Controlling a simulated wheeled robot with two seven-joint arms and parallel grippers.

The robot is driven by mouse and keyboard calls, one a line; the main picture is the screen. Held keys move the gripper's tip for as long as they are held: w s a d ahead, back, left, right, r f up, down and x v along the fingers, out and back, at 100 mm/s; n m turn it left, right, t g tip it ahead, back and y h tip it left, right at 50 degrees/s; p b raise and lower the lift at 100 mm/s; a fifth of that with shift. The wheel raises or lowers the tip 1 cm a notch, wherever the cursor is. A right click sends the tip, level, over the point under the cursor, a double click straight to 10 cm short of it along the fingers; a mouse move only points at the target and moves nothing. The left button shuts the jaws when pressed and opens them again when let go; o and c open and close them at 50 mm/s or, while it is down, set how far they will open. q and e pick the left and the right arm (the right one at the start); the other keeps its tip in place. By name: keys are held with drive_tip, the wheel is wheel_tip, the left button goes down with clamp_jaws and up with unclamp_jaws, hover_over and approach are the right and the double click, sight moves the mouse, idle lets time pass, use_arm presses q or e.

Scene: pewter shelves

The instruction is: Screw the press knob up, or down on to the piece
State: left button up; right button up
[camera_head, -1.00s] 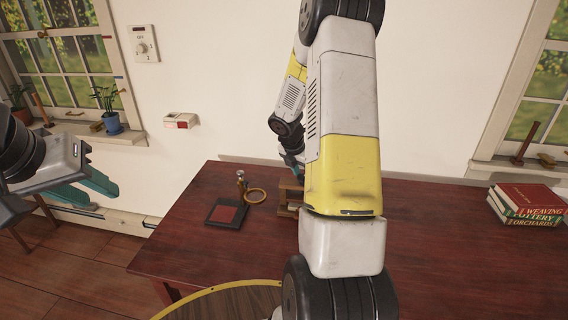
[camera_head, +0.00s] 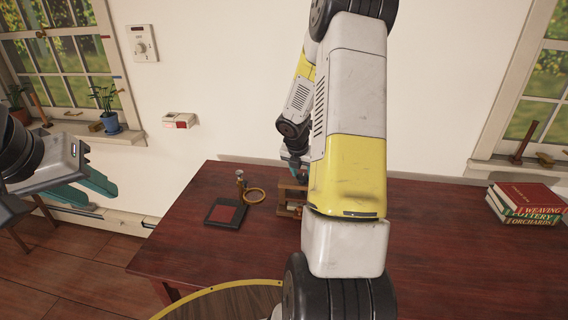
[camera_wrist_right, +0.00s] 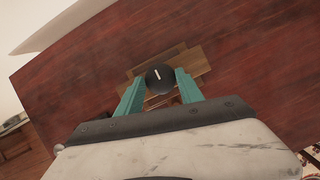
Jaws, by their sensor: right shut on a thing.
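The wooden press (camera_head: 287,198) stands on the dark red table, partly hidden behind my right arm in the head view. In the right wrist view its wooden frame (camera_wrist_right: 192,62) lies below a round black knob (camera_wrist_right: 160,77) with a white mark. My right gripper (camera_wrist_right: 160,86) is shut on the knob, one teal finger on each side of it. In the head view the right gripper (camera_head: 296,172) is at the top of the press. Any piece under the press cannot be made out. My left gripper (camera_head: 97,191) is open and empty, left of the table.
A black pad with a red top (camera_head: 226,214), a small metal-topped stamp (camera_head: 240,179) and a brass ring (camera_head: 254,196) sit left of the press. Books (camera_head: 526,203) are stacked at the right. The table (camera_head: 450,260) is clear between press and books.

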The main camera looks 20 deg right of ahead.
drive_tip(key=o, duration=1.4)
drive_tip(key=v, duration=0.7)
drive_tip(key=shift+r, duration=0.35)
drive_tip(key=shift+s+a, duration=0.1)
